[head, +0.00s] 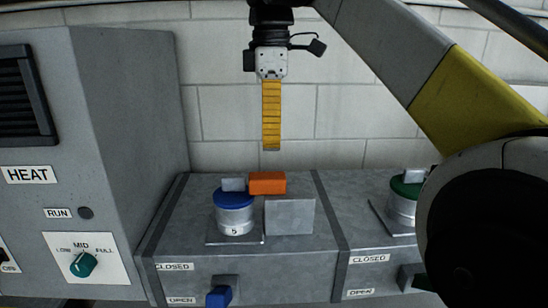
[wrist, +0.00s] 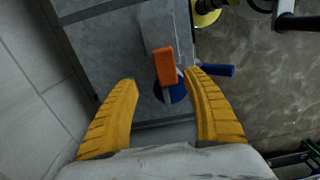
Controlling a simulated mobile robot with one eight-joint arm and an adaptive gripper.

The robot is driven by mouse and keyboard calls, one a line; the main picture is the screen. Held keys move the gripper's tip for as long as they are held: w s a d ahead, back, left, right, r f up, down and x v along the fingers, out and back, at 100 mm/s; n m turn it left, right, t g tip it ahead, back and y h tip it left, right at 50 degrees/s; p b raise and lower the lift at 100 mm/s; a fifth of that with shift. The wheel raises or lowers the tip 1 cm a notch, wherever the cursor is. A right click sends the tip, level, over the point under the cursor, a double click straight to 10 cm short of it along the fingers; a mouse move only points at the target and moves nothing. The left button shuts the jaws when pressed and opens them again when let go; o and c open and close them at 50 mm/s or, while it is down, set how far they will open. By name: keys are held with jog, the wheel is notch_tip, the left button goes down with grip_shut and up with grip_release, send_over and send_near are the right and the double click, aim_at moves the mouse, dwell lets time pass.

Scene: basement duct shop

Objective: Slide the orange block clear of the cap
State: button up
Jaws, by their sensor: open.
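The orange block (head: 267,183) lies at the right edge of the blue cap (head: 231,198), and its right part extends over a grey upright plate (head: 290,216). In the wrist view the orange block (wrist: 165,66) overlaps part of the blue cap (wrist: 178,93). My gripper (head: 271,148) hangs above the block, pointing down, apart from it and empty. In the wrist view its yellow fingers (wrist: 163,80) are spread on either side of the block and cap.
The grey duct (head: 200,255) carries CLOSED and OPEN labels and a blue handle (head: 219,297) at OPEN. A green cap (head: 405,188) stands to the right, partly behind my arm. A HEAT cabinet (head: 130,120) stands at left, a block wall (head: 230,120) behind.

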aim_at(272, 175)
jog(key=shift+w+r, duration=0.1)
jog(key=s+f, duration=0.1)
jog(key=f, duration=0.2)
jog(key=shift+s, duration=0.35)
jog(key=f, duration=0.6)
jog(key=shift+w+p, duration=0.3)
jog(key=shift+s+f, duration=0.1)
jog(key=shift+f, duration=0.6)
grip_shut()
